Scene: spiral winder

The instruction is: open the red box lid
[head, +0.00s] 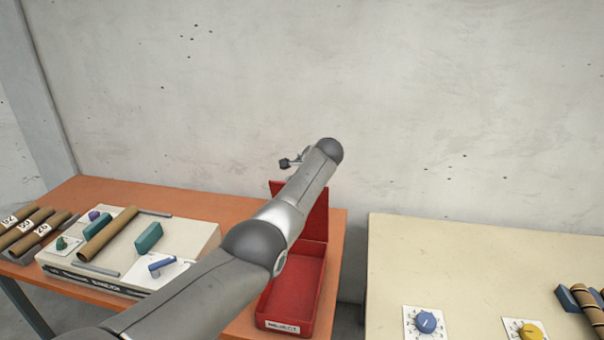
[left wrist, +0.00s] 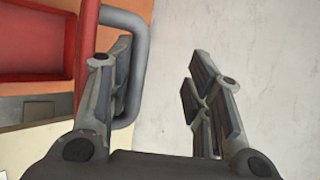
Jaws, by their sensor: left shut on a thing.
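The red box (head: 296,285) sits on the orange table with its inside showing and a label reading REJECT on its front. Its red lid (head: 318,218) stands raised at the back edge, partly hidden by my left arm. My left gripper (head: 291,162) shows only in part beyond the arm, above the lid. The fingers look spaced apart. My right gripper is out of view.
Left of the box is a pale winder panel (head: 200,232) with a brown tube and coloured knobs. Labelled tubes (head: 30,232) lie farther left. A cream table (head: 460,260) with dials stands right, past a gap. The wall is close behind.

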